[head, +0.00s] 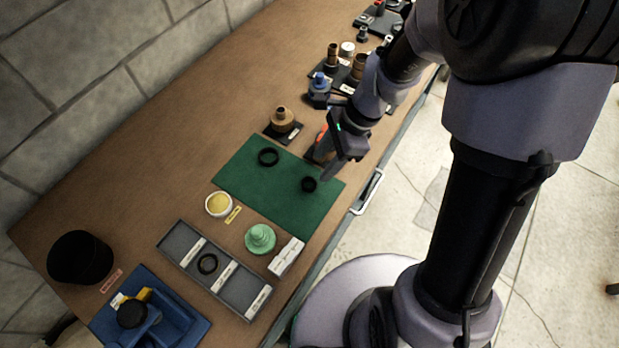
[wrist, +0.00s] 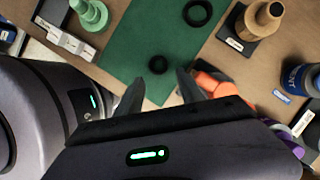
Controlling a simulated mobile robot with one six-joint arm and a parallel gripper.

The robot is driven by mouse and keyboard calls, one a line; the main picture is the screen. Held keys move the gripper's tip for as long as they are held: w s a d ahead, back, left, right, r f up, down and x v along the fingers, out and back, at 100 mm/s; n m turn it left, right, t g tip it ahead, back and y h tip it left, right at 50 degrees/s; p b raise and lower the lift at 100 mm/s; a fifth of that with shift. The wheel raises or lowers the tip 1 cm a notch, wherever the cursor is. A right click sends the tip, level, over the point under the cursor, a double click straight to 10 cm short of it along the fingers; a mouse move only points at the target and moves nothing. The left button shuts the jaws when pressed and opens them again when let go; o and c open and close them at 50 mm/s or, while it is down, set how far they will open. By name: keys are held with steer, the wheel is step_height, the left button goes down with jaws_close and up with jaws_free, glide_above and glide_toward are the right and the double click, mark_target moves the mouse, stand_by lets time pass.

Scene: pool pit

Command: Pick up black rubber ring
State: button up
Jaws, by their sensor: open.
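Two black rubber rings lie flat on the green mat (head: 255,190). The smaller ring (head: 309,184) is near the mat's right edge, and the larger ring (head: 268,157) is near its upper corner. A third black ring (head: 207,263) lies in the middle compartment of the grey tray. My gripper (head: 328,174) is just right of the smaller ring, pointing down. In the wrist view my gripper (wrist: 158,82) is open and empty, with the smaller ring (wrist: 158,64) just beyond the gap between its fingertips. The larger ring (wrist: 197,12) is farther off.
An orange object (wrist: 215,84) lies close to the right finger. A brown stepped part (head: 283,119) stands on a dark base beyond the mat. A green stepped part (head: 260,238), white boxes (head: 286,257) and a yellow-filled dish (head: 219,204) stand near the tray (head: 177,244).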

mark_target(307, 186)
steer(key=b+x, duration=0.1)
steer(key=x, duration=0.2)
steer(key=b+x, duration=0.2)
steer(key=x, duration=0.1)
steer(key=shift+s+f, duration=0.25)
steer(key=shift+f, duration=0.1)
steer(key=shift+a+f+b, duration=0.2)
steer(key=shift+f+b, duration=0.15)
steer(key=shift+b, duration=0.05)
steer(key=shift+r, duration=0.2)
jaws_close()
